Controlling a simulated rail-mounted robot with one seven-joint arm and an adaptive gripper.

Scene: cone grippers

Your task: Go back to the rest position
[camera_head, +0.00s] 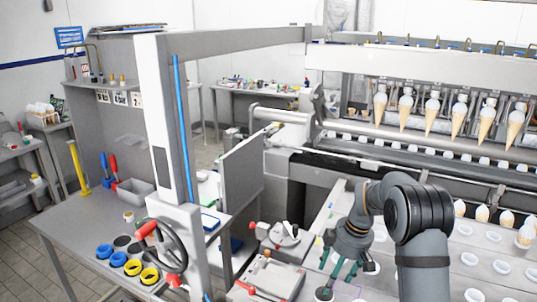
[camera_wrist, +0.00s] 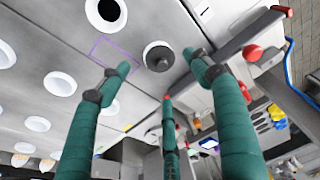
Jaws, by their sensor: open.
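My gripper (camera_head: 340,268) has green fingers with dark joints and hangs over the metal plate with round holes at the lower right of the head view. In the wrist view my gripper (camera_wrist: 160,73) shows its fingers spread apart, with nothing between them. A dark grey round piece (camera_wrist: 158,57) sits on the plate (camera_wrist: 55,45) beyond the fingertips. I see no touch between it and the fingers, though the exact gap is hard to judge.
Several ice cream cones (camera_head: 430,116) hang in a row on the machine behind. More cones (camera_head: 482,213) stand to the right of my arm. A white column with a handwheel (camera_head: 170,247) stands at left. Blue and yellow rings (camera_head: 134,267) lie on the left bench (camera_head: 70,225).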

